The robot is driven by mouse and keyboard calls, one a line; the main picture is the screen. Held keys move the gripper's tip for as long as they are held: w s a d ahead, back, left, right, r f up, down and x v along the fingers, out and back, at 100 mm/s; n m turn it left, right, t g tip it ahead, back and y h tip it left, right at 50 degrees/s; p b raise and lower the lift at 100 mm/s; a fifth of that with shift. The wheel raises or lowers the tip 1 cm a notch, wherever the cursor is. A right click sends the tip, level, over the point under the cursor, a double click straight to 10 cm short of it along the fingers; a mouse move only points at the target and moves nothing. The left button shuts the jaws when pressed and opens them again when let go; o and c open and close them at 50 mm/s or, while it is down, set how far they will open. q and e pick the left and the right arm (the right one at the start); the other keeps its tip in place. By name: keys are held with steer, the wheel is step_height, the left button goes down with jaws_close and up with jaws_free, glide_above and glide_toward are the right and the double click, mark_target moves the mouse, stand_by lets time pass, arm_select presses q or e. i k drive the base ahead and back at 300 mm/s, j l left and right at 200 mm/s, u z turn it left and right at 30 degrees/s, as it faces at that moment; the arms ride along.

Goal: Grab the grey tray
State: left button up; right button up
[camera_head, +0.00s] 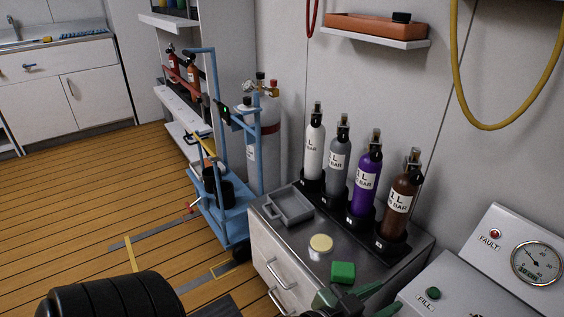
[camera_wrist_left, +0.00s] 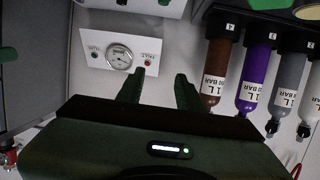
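The grey tray (camera_head: 288,207) is a small, shallow, open rectangular tray. It lies at the far left corner of the dark top of the cabinet (camera_head: 326,237) in the head view, and it looks empty. I cannot make it out in the left wrist view. My left gripper (camera_head: 385,299) is at the bottom of the head view, at the near right end of the cabinet top, well apart from the tray. In the left wrist view its two dark green fingers (camera_wrist_left: 160,90) stand apart with nothing between them. My right gripper is not in view.
Several bottles stand in a black rack behind the tray, including a white one (camera_head: 314,147) and a brown one (camera_head: 401,198). A blue trolley (camera_head: 228,210) stands left of the cabinet.

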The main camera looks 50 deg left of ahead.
mark_target(291, 207)
steer(key=u, duration=1.45)
